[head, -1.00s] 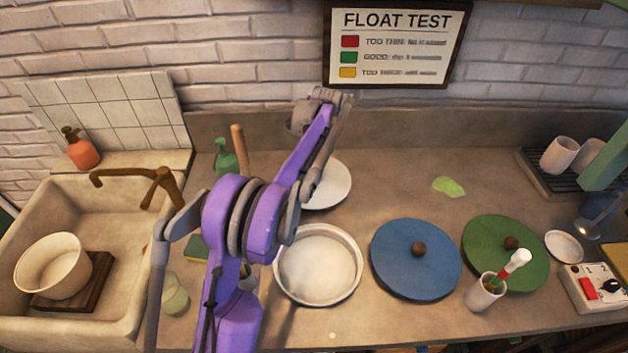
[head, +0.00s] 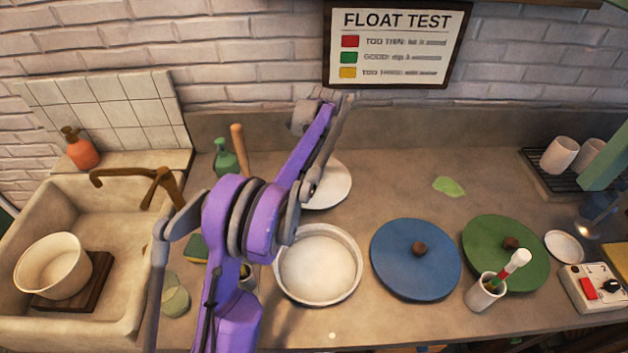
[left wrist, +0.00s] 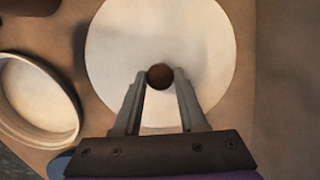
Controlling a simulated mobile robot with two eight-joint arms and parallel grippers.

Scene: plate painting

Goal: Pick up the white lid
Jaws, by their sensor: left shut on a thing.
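The white lid (head: 333,187) lies flat on the counter behind the white pan, partly hidden by my left arm in the head view. In the left wrist view the lid (left wrist: 165,35) fills the upper middle, with a round brown knob (left wrist: 160,76) at its centre. My left gripper (left wrist: 160,80) is shut on this knob, one finger on each side. In the head view the fingertips are largely hidden behind the arm. My right gripper is not in view.
A white pan (head: 318,268) stands in front of the lid. A blue lid (head: 415,270) and a green lid (head: 500,240) lie to the right, with a brush cup (head: 484,293) near them. A sink (head: 130,225) is at left. The counter behind the blue lid is mostly clear.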

